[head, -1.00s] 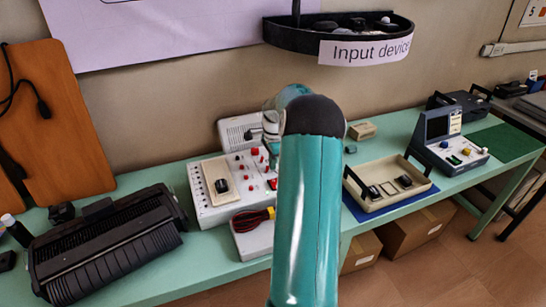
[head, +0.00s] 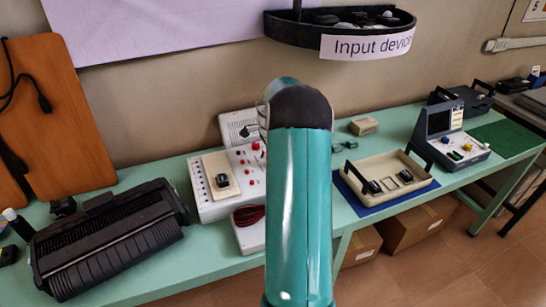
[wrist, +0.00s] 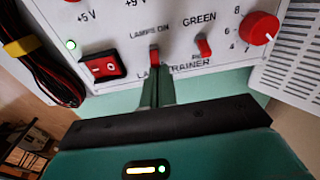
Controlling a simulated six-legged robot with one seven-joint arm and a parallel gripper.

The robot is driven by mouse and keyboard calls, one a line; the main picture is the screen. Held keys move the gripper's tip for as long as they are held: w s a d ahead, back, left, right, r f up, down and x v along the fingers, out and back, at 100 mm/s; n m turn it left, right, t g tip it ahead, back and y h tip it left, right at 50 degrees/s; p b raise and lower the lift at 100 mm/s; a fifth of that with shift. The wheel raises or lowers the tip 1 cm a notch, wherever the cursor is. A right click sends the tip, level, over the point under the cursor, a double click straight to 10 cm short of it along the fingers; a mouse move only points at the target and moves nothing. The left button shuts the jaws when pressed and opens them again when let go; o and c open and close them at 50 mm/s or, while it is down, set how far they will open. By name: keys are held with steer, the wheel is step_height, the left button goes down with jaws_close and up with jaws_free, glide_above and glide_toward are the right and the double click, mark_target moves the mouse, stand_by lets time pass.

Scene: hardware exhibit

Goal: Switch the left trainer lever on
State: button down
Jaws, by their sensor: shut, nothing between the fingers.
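The lab trainer is a white panel box on the bench; its left part shows in the head view (head: 207,207), and its lower edge fills the top of the wrist view (wrist: 125,62). The left trainer lever (wrist: 154,54) is a short red toggle under the label "LAMPS ON". The right lever (wrist: 204,46), also red, sits under "GREEN". My gripper (wrist: 156,80) is shut and empty, its fingertips right at the lower end of the left lever. I cannot tell whether they touch. In the head view my arm hides the levers and gripper.
A red rocker switch (wrist: 103,66) and a lit green lamp (wrist: 71,45) are left of the levers; a red knob (wrist: 258,28) is at right. A cream tray (head: 362,204) and a black ribbed device (head: 105,240) flank the trainer on the bench. A shelf (head: 300,27) hangs above.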

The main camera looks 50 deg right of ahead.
steer(key=shift+w+a+r+g+h, duration=0.15)
steer(key=shift+a+g+h, duration=0.2)
steer(key=shift+h, duration=0.35)
steer(key=shift+w+a+r+g+h, duration=0.1)
steer(key=shift+w+a+g+h, duration=0.1)
steer(key=shift+g+h, duration=0.25)
steer(key=shift+w+a+g+h, duration=0.15)
steer(key=shift+a+g+h, duration=0.25)
steer(key=shift+h, duration=0.45)
steer(key=shift+d, duration=0.25)
steer(key=shift+a+r, duration=0.1)
steer(key=shift+r, duration=0.05)
steer(key=shift+r, duration=0.7)
steer(key=shift+r, duration=0.1)
